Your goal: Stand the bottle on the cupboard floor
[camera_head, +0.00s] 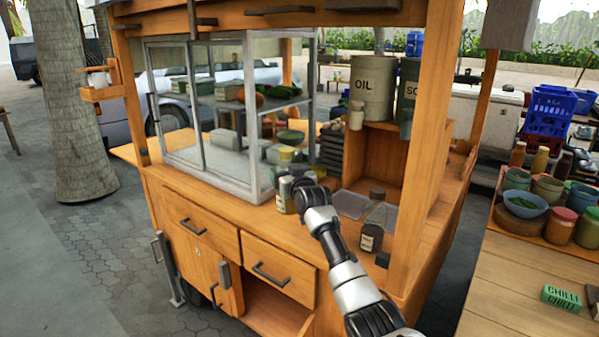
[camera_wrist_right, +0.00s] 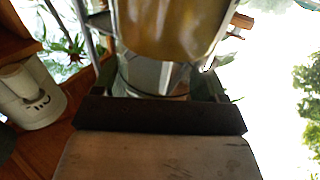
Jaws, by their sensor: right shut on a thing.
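My right gripper (camera_head: 300,187) is over the cart counter, its fingers mostly hidden behind its own wrist. It is shut on a yellowish bottle (camera_head: 285,197) with a pale label. In the right wrist view the bottle's amber body (camera_wrist_right: 170,25) fills the top middle, between the fingers of the gripper (camera_wrist_right: 162,85). I cannot tell whether its base touches the counter. A second, dark bottle (camera_head: 371,237) with a pale label stands upright on the counter to the right. The open cupboard (camera_head: 272,318) is low in the cart front, under a drawer. My left gripper is not in view.
A glass display case (camera_head: 205,110) stands left of the gripper. A wooden post (camera_head: 432,130) rises at the cart's right corner. A drawer (camera_head: 280,268) with a dark handle sits above the cupboard. An oil can (camera_head: 371,88) stands on the shelf behind.

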